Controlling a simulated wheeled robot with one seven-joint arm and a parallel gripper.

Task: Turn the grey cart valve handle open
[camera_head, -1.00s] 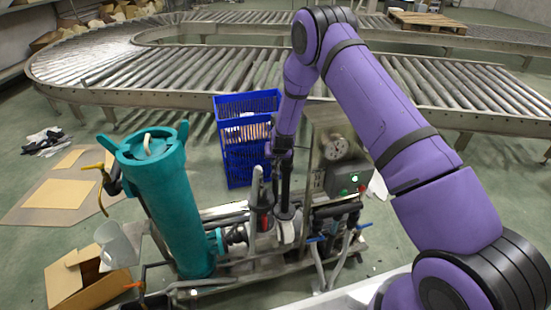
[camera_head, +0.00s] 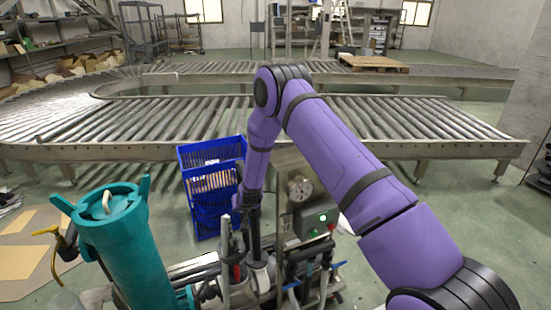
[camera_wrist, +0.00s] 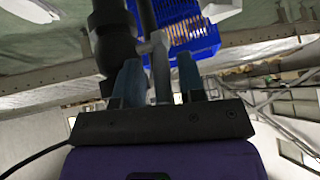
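The cart carries a teal cylinder (camera_head: 120,235), pipes and a control box. A grey rod with a crosspiece (camera_wrist: 160,70), apparently the valve handle, stands between my gripper's fingers in the wrist view. My gripper (camera_wrist: 158,82) looks open, with a visible gap between each finger and the rod. In the head view my gripper (camera_head: 253,222) points down over the middle of the cart, just right of a pale grey upright post (camera_head: 226,250). My arm and the pipes hide the handle's lower part there, and I cannot tell its angle.
A blue crate stack (camera_head: 205,205) stands close behind the cart. A control box (camera_head: 318,222) with a green light and a round gauge (camera_head: 300,188) are right of my gripper. A dark pipe (camera_wrist: 112,45) runs close to the left finger. A roller conveyor (camera_head: 400,125) spans the back.

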